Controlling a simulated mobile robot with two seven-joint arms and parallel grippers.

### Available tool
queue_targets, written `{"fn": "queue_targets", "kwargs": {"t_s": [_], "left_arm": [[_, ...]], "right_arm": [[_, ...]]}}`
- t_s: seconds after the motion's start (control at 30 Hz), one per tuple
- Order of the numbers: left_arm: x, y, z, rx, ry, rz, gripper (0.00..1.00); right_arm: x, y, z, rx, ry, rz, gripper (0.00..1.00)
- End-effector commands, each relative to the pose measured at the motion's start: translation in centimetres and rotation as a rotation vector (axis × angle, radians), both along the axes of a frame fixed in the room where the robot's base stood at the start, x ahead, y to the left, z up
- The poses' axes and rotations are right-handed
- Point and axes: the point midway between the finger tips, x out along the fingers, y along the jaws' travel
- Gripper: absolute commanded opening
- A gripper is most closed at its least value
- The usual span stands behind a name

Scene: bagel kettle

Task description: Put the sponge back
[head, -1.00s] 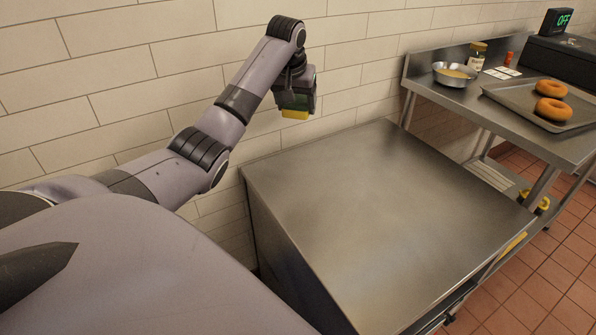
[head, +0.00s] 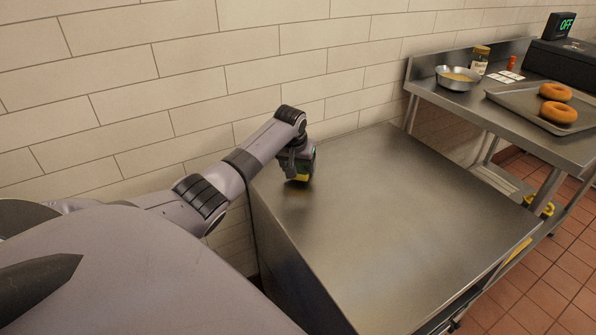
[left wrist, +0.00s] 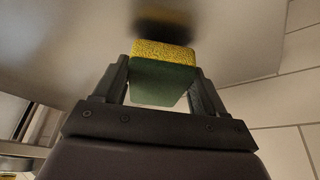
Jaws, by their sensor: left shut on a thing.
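The sponge (left wrist: 163,70) has a yellow side and a green side. It sits between the two fingers of my left gripper (left wrist: 162,85), which is shut on it in the left wrist view. In the head view my left gripper (head: 299,172) is low over the far left part of the steel counter (head: 400,220), and a bit of the yellow sponge (head: 301,178) shows under it. A dark reflection lies on the metal close to the sponge. I cannot tell whether the sponge touches the counter. My right gripper is not in view.
The counter top is bare. To the right a steel table holds a metal bowl (head: 457,78), a jar (head: 480,58), and a tray (head: 520,103) with two bagels (head: 556,101). A tiled wall (head: 200,75) runs behind the counter.

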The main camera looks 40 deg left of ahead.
Motion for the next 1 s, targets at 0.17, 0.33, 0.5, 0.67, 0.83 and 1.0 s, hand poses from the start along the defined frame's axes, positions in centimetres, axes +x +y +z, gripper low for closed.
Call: {"fn": "queue_targets", "kwargs": {"t_s": [0.17,0.33,0.5,0.67,0.83,1.0], "left_arm": [[0.02,0.02,-1.38,0.001,-0.002,0.000,0.47],[0.02,0.01,-1.33,0.001,-0.002,0.000,0.47],[0.02,0.00,-1.70,0.000,-0.001,0.000,0.47],[0.02,0.01,-1.66,0.001,-0.002,0.000,0.97],[0.01,0.02,-1.66,0.001,-0.002,0.000,0.97],[-0.04,0.01,-1.07,0.001,-0.002,0.000,0.97]], "right_arm": [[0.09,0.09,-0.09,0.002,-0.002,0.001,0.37],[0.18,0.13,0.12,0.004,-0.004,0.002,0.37],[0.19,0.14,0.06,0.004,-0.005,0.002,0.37],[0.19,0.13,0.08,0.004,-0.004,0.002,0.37],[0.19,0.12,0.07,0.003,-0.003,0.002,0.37],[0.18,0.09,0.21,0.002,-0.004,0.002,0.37]]}}
